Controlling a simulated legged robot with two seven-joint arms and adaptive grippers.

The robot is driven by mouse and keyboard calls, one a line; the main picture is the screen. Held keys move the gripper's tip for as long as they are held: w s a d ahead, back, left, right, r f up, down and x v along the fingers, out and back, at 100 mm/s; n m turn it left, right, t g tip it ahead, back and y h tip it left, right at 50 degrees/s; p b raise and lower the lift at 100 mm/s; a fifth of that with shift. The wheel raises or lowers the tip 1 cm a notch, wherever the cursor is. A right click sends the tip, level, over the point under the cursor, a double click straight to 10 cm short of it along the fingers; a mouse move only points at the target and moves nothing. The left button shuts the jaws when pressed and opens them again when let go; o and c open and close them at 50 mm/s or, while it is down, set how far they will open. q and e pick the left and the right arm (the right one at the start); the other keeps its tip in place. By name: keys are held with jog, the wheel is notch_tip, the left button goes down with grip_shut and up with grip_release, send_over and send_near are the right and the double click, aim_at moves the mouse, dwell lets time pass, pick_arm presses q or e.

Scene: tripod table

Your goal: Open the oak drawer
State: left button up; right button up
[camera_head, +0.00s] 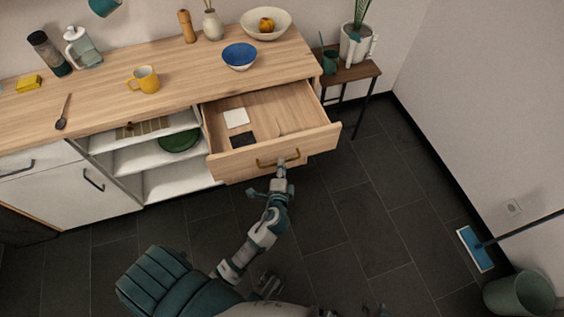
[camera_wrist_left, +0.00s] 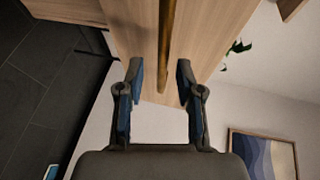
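The oak drawer (camera_head: 222,163) is pulled well out of the counter, its inside showing. It holds a white square piece (camera_head: 237,118) and a dark square piece (camera_head: 243,140). Its brass bar handle (camera_head: 265,164) is on the front. My left gripper (camera_head: 282,165) is at the right part of the handle. In the left wrist view, the handle (camera_wrist_left: 167,45) runs between the two separated fingers (camera_wrist_left: 159,85), with visible gaps beside it. Of my right arm, only small dark parts at the bottom edge may show, and its fingers cannot be made out.
The counter (camera_head: 190,88) bears a blue bowl (camera_head: 240,56), a yellow mug (camera_head: 144,78) and a fruit bowl (camera_head: 266,24). Open shelves (camera_head: 160,158) lie left of the drawer. A small plant table (camera_head: 350,72) stands at right. The dark floor (camera_head: 380,190) in front is mostly clear.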

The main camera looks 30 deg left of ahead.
pick_arm(q)
jog(key=v, duration=0.9)
jog(key=shift+a, duration=0.2)
jog(key=shift+s+f, duration=0.1)
jog(key=shift+s, duration=0.05)
jog(key=s+d+f+n+g+h+p, duration=0.1)
jog(key=s+f+n+g+h+p, duration=0.2)
jog(key=f, duration=0.6)
jog(key=s+d+f+n+g+h+p, duration=0.1)
jog(key=s+f+g+p, duration=0.3)
jog(key=f, duration=0.6)
jog(key=s+f+n+g+h+p, duration=0.1)
jog(key=s+f+n+g, duration=0.1)
jog(key=s+f, duration=0.3)
jog(key=s+f+n+g+h+p, duration=0.1)
jog(key=s+f, duration=0.5)
jog(key=s, duration=0.7)
jog(key=n+g+h, duration=0.1)
jog(key=n+g, duration=0.1)
jog(key=shift+d+n+p, duration=0.3)
pick_arm(e)
jog(key=s+d+f+g, duration=0.1)
jog(key=s+f, duration=0.4)
jog(key=f, duration=0.5)
jog(key=s+d+f+g+h, duration=0.1)
jog(key=s+f+g, duration=0.2)
jog(key=f, duration=0.7)
jog(key=shift+s+d+f+g, duration=0.15)
jog(key=shift+s+f+g, duration=0.2)
jog(key=shift+s, duration=0.85)
